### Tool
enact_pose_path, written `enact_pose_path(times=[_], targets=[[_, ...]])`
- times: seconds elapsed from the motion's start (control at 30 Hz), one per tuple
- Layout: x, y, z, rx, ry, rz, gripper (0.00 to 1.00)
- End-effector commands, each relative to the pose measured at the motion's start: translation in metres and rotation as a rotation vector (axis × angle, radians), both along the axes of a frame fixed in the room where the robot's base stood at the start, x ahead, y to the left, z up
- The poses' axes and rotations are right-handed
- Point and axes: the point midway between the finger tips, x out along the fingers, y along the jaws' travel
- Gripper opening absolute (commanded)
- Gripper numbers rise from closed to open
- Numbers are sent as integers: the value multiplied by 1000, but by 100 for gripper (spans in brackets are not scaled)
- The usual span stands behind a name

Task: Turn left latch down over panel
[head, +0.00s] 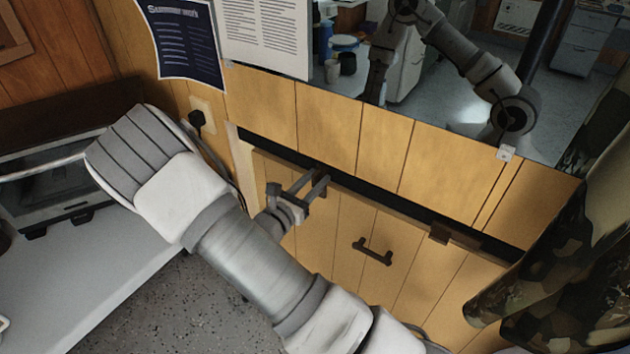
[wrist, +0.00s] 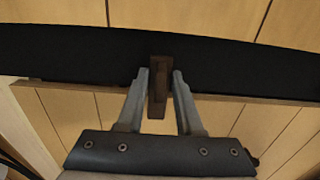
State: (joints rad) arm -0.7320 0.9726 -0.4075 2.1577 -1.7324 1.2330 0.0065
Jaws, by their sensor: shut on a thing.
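The left latch (wrist: 158,92) is a dark brown block in the wrist view. It stands nearly upright across the lower edge of the black strip, and its lower end overlaps the top edge of the panel. My gripper (wrist: 160,78) is shut on it, with one finger on each side. In the head view my gripper (head: 318,186) is at the upper left of the wooden panel (head: 335,230), and the latch is mostly hidden by the fingers. The panel sits below the black strip and has a dark handle (head: 373,252) in its middle.
A second brown latch (head: 440,234) is at the panel's top edge to the right. A camouflage cloth (head: 560,250) hangs at the far right. A white counter (head: 90,270) with an oven (head: 60,180) is on the left. A mirror (head: 450,90) is above, with a socket and plug (head: 198,118) beside.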

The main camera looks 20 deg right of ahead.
Motion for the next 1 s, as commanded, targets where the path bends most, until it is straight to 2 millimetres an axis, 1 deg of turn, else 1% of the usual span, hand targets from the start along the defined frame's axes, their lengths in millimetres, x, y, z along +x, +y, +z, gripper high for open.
enact_pose_path(times=[0.47, 0.5, 0.53, 0.83, 0.93, 1.0], targets=[[0, 1, 0, 10, -13, 0, 0], [0, 1, 0, 10, -13, 0, 42], [0, 1, 0, 10, -13, 0, 44], [-2, 3, 0, 9, -11, 1, 44], [-8, 11, 1, 10, -11, 1, 44], [-15, 22, 1, 11, -11, 4, 44]])
